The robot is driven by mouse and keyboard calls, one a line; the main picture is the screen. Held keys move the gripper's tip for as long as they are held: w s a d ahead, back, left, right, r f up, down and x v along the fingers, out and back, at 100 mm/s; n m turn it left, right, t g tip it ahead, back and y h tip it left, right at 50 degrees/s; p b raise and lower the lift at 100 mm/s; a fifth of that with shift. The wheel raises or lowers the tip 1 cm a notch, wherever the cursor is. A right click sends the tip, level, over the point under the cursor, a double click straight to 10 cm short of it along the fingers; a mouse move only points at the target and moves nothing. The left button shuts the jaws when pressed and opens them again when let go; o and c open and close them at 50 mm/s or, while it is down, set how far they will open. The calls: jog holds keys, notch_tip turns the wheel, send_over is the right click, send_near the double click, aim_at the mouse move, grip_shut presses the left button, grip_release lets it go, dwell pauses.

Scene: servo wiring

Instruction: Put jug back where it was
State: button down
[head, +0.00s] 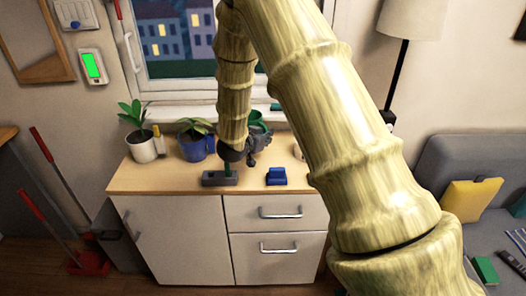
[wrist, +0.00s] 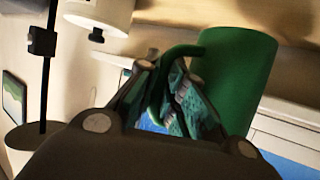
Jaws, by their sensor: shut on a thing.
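The green jug (wrist: 235,75) fills the upper right of the wrist view. My gripper (wrist: 168,92) is shut on its curved handle (wrist: 183,52). In the head view my gripper (head: 258,143) is above the cabinet's back part, near the window, and a small part of the green jug (head: 257,117) shows just behind it. My arm and gripper hide most of the jug there. I cannot tell whether its base touches anything.
The cabinet top (head: 140,182) carries a white potted plant (head: 142,146), a blue pot with a plant (head: 196,145), a grey block with a green upright part (head: 220,179) and a blue block (head: 276,176). The window (head: 185,40) is behind. My arm hides the right end.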

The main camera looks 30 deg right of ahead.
jog(key=shift+f+p, duration=0.5)
jog(key=shift+f, duration=2.5)
jog(key=shift+f, duration=0.1)
jog(key=c, duration=1.5)
grip_release()
jog(key=b+v, duration=0.2)
jog(key=v, duration=1)
